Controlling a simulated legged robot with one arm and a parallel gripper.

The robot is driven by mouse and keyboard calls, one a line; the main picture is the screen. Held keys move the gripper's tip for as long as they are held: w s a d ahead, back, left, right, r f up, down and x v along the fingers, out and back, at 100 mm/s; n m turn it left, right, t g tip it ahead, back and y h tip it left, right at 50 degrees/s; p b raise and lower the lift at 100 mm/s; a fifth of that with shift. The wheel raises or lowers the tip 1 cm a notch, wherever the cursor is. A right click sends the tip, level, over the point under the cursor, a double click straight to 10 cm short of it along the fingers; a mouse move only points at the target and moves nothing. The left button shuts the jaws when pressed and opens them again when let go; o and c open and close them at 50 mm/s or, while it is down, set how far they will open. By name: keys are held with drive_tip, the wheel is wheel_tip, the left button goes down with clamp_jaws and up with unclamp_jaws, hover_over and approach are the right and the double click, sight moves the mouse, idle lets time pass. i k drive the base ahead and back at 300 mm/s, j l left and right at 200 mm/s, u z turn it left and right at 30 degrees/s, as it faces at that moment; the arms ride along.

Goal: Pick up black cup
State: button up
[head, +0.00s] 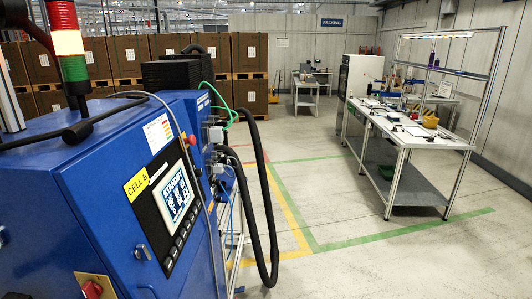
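I cannot make out a black cup in the head view. A workbench (422,138) at the right carries several small dark items, too small to tell apart. My gripper is not in view.
A blue machine cabinet (110,215) with a control screen (174,194) fills the left, close to me. Thick black hoses (268,215) hang at its right side. Stacked boxes (130,58) stand behind it. The floor (345,268) between cabinet and workbench is clear, with green and yellow lines.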

sight(222, 187)
drive_tip(key=i, duration=1.8)
drive_tip(key=i+l+u, duration=0.1)
drive_tip(key=i+u, duration=0.15)
drive_tip(key=i, duration=0.3)
drive_tip(key=i+l+u, duration=0.25)
drive_tip(key=i, duration=0.3)
drive_tip(key=i+l+u, duration=0.2)
drive_tip(key=i, duration=0.3)
